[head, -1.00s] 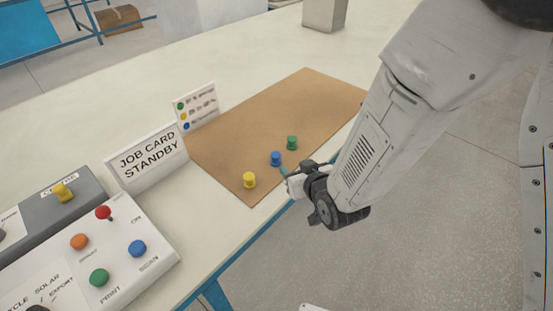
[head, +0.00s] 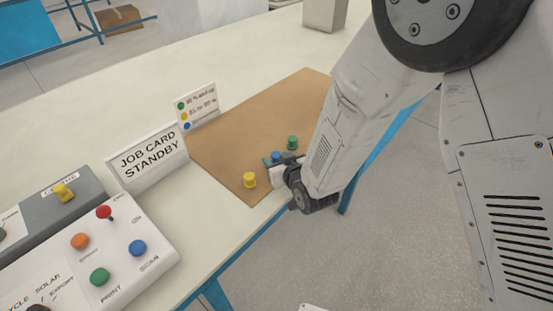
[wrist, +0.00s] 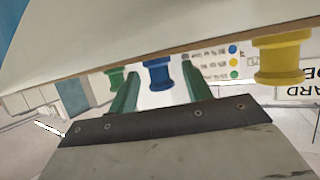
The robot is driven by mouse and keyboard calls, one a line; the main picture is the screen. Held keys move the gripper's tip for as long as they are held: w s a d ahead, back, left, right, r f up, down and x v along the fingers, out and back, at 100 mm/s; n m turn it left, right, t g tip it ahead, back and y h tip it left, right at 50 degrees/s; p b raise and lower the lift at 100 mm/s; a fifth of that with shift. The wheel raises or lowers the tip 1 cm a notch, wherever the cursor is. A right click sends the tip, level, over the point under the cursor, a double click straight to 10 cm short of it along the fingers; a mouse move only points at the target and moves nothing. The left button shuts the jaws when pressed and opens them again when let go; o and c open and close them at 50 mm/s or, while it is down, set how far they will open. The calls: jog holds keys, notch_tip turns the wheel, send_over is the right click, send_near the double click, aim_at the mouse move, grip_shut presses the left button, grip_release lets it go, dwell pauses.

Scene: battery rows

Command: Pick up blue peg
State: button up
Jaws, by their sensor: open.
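The blue peg (head: 276,155) stands near the front edge of the brown mat (head: 235,140), partly hidden behind my gripper (head: 274,168) in the head view. In the wrist view, which looks upside down, the blue peg (wrist: 157,76) shows between the two green fingers of my gripper (wrist: 160,71). The fingers are apart and one is on either side of the peg; I cannot tell whether either touches it.
A green peg (head: 292,142) stands close by, behind and right of the blue one, and a yellow peg (head: 250,180) stands at front left. A job card sign (head: 150,158), a small colour card (head: 198,106) and a button panel (head: 120,255) are to the left.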

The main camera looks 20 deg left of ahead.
jog(key=shift+c, duration=0.3)
jog(key=c, duration=1)
jog(key=shift+o, duration=0.2)
jog(key=shift+r, duration=0.1)
